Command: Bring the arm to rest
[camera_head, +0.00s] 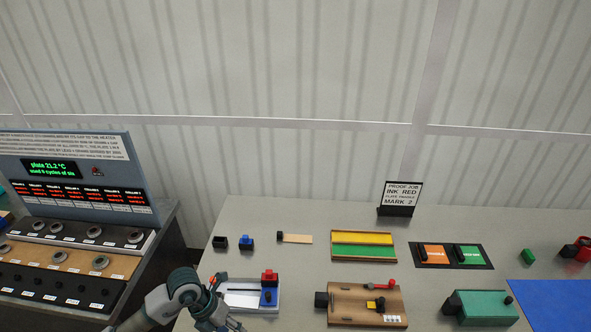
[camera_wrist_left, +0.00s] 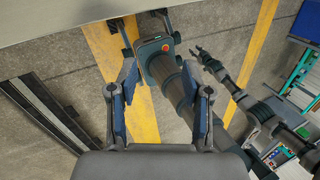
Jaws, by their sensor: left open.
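My left arm comes in at the bottom of the head view, and its left gripper (camera_head: 222,318) is beside the front left of the white-and-blue fixture, partly cut off by the lower edge. In the left wrist view the left gripper (camera_wrist_left: 158,80) has its two blue-padded fingers spread, with nothing between them. Beyond the fingers are the floor and dark parts of my own body. What looks like my right gripper (camera_wrist_left: 203,54) shows small at the end of another arm there; its jaw state is unclear. It is not in the head view.
The grey table (camera_head: 300,215) holds a white-and-blue fixture (camera_head: 247,295), a brown wooden fixture (camera_head: 350,300), a green block (camera_head: 485,306), a yellow-green tray (camera_head: 363,232) and a sign (camera_head: 402,195). A heater console (camera_head: 75,180) stands left. A blue mat (camera_head: 555,300) lies right.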

